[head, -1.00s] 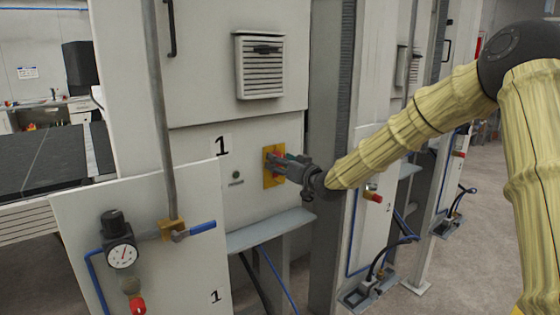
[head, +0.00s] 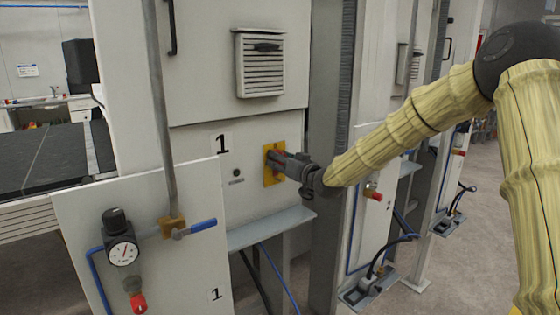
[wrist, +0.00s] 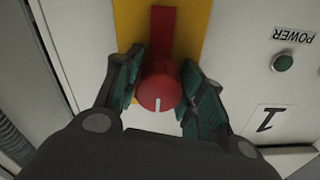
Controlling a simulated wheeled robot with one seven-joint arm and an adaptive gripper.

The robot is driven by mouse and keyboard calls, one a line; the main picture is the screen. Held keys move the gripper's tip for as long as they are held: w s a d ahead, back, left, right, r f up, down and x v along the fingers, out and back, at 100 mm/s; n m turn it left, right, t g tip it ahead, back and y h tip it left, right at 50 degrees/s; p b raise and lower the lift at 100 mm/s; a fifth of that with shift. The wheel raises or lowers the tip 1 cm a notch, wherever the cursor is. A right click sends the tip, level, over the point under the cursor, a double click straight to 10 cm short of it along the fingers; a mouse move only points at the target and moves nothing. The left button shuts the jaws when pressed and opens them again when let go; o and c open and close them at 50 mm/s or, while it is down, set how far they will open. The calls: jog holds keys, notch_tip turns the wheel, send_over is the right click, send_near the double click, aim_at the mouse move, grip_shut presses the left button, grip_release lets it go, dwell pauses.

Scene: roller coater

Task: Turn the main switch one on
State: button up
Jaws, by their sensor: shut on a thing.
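The main switch one is a red rotary knob (wrist: 158,92) with a red bar on a yellow plate (wrist: 128,18). The plate also shows in the head view (head: 268,178), on the white panel beside the label "1". In the wrist view, which is upside down, the knob's white mark points to the bottom of the picture. My gripper (wrist: 162,84) is shut on the knob, with one dark green padded finger on each side. In the head view, my gripper (head: 280,163) reaches the switch from the right and hides part of it.
A green button (wrist: 283,62) marked POWER sits beside the switch. A grey ledge (head: 270,230) juts out below the panel. A plate with a pressure gauge (head: 123,253) and a blue-handled valve (head: 203,226) stands in front at left. A grey post (head: 328,110) stands right of the panel.

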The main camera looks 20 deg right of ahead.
jog(key=m, duration=0.4)
jog(key=m+b, duration=0.2)
jog(key=m, duration=0.2)
jog(key=shift+f+m, duration=0.1)
jog(key=shift+m, duration=0.2)
jog(key=m+b, duration=0.4)
jog(key=m, duration=0.1)
jog(key=shift+r+m+b, duration=0.15)
jog(key=shift+m+b, duration=0.6)
jog(key=shift+m, duration=0.25)
jog(key=shift+r+m+b, duration=0.1)
jog(key=shift+m+b, duration=0.6)
jog(key=shift+m, duration=0.3)
jog(key=o, duration=1)
jog(key=shift+a, duration=0.1)
